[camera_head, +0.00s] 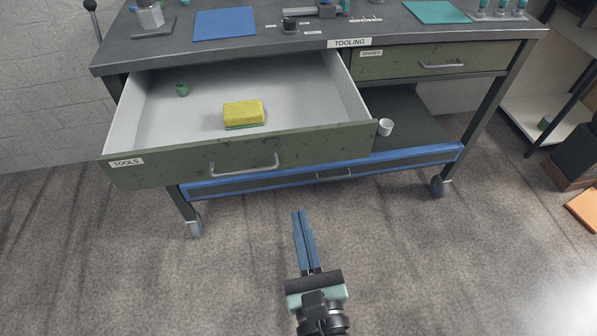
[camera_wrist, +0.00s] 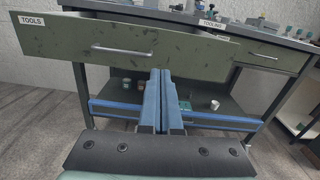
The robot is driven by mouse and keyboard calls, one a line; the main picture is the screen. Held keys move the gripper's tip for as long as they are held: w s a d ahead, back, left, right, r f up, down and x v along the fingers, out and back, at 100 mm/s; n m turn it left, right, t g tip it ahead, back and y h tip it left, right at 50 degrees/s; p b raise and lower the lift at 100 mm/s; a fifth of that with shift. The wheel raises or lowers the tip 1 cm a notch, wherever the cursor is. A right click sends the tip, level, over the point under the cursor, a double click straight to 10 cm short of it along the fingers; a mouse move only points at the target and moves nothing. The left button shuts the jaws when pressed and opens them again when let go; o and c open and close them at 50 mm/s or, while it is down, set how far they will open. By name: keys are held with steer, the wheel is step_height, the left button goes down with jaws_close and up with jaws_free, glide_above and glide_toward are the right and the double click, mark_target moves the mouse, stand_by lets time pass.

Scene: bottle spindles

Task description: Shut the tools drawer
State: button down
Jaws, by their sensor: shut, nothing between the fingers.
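The tools drawer (camera_head: 240,158) is pulled well out of the workbench, its green front labelled TOOLS and carrying a bar handle (camera_head: 245,165). Inside lie a yellow and green sponge (camera_head: 243,114) and a small green item (camera_head: 182,89). My gripper (camera_head: 300,214) has its two blue fingers together and empty. It is in front of the bench, apart from the drawer, to the right of the handle in the head view. In the wrist view the drawer front (camera_wrist: 125,42) spans the upper left, with its handle (camera_wrist: 121,51) left of the fingers (camera_wrist: 161,75).
A closed drawer labelled SPARES (camera_head: 430,62) is at the right. The lower shelf (camera_head: 405,120) holds a white cup (camera_head: 385,127). A blue-edged lower drawer (camera_head: 330,173) and caster wheels (camera_head: 195,227) are below. The floor (camera_head: 420,270) in front is clear.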

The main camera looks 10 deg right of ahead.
mark_target(287, 152)
steer(key=shift+m, duration=0.4)
steer(key=w, duration=0.4)
steer(key=w+p, duration=0.1)
steer(key=w, duration=0.4)
steer(key=w+p, duration=0.1)
steer(key=w, duration=0.3)
steer(key=shift+w+d+f, duration=0.15)
steer(key=shift+w+f, duration=0.1)
steer(key=shift+f, duration=0.15)
